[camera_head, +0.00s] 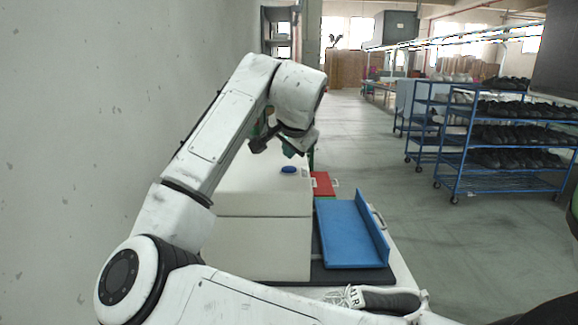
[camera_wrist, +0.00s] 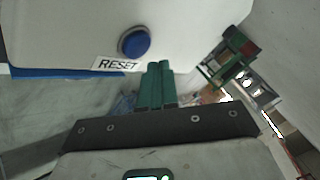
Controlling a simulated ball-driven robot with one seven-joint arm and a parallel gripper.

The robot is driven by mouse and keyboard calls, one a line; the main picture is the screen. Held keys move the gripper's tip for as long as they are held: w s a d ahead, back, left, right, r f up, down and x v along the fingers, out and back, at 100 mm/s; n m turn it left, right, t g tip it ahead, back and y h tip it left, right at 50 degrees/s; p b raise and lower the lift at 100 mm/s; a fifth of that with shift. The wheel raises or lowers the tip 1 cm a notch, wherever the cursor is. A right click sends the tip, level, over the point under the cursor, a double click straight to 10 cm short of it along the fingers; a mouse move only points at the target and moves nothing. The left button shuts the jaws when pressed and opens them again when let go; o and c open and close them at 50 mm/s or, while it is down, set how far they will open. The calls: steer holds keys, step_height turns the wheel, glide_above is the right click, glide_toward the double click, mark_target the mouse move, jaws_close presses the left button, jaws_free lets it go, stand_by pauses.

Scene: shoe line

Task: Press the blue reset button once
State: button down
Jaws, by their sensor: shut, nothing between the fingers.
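The blue reset button (camera_head: 289,170) is a round cap on top of the white box (camera_head: 250,190). In the wrist view the blue button (camera_wrist: 134,42) sits beside a white label reading RESET (camera_wrist: 116,64). My gripper (camera_wrist: 159,66) shows there as two green fingers closed together, with nothing between them. In that view the fingertips lie just below and right of the button, apart from it. In the head view my arm's end hangs above the box near the button, and its fingers are hard to make out.
A blue angled tray (camera_head: 345,235) lies right of the box, with a red bin (camera_head: 322,184) behind it. A sneaker (camera_head: 375,299) lies at the near edge. A wall (camera_head: 100,120) runs along the left. Blue shoe racks (camera_head: 500,150) stand on the right, beyond open floor.

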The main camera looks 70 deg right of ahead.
mark_target(291, 170)
steer(key=shift+r+p, duration=1.9)
steer(key=shift+r, duration=0.4)
steer(key=shift+s+f, duration=0.1)
